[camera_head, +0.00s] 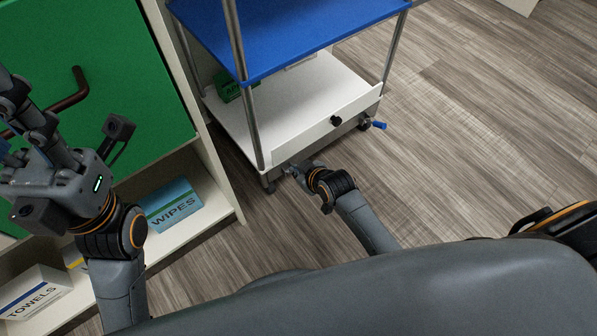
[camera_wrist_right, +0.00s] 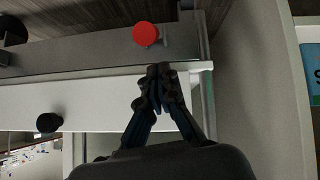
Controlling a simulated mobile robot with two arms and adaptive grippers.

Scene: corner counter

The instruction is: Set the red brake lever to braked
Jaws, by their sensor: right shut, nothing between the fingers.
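The red brake lever shows in the right wrist view as a round red end (camera_wrist_right: 145,34) beside a grey bar low on the cart. In the head view I cannot make it out near my right gripper. My right gripper (camera_wrist_right: 160,72) is shut and empty. Its fingertips are just short of the red end in the wrist picture; I see no clear contact. In the head view the right gripper (camera_head: 290,170) is at the near left caster of the cart. My left gripper (camera_head: 18,118) is at the left edge, by the green cabinet door, and its fingers are partly cut off.
The cart has a blue upper shelf (camera_head: 300,30) and a white lower tray (camera_head: 290,110) with a black knob (camera_head: 336,120). A blue lever (camera_head: 380,126) sits at its right caster. A shelf unit (camera_head: 222,190) with a wipes box (camera_head: 172,205) stands left. Floor is free on the right.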

